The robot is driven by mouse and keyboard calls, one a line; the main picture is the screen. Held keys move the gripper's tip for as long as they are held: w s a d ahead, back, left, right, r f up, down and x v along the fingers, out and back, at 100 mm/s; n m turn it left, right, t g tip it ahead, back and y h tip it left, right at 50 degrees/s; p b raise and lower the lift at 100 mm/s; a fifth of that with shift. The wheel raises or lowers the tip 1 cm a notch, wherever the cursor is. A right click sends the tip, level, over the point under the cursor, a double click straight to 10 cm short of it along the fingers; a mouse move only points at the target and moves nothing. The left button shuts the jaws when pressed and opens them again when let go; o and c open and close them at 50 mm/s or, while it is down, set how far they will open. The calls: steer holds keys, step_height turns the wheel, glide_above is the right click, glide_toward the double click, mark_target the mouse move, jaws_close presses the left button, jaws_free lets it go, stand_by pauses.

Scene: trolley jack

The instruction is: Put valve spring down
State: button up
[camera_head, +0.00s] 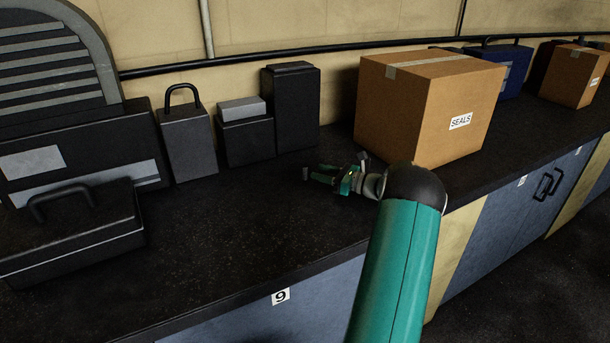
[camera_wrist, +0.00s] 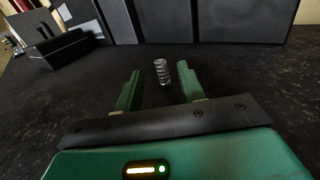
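The valve spring (camera_wrist: 162,72), a small silvery coil, stands upright on the dark bench top in the wrist view. My gripper (camera_wrist: 159,69) is open, with its two green fingers apart on either side of the spring. Gaps show between the spring and both fingers. In the head view my gripper (camera_head: 318,175) is low over the bench, to the left of the cardboard box. I cannot make out the spring clearly there.
The black bench top (camera_head: 225,225) is clear in front of my gripper. A cardboard box (camera_head: 425,115) labelled SEALS stands to the right. Dark cases stand behind, including a tall black one (camera_head: 291,108). A black toolbox (camera_head: 75,235) sits at the left.

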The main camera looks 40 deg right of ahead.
mark_target(305, 167)
steer(key=x, duration=0.6)
steer(key=shift+w, duration=0.15)
jaws_close()
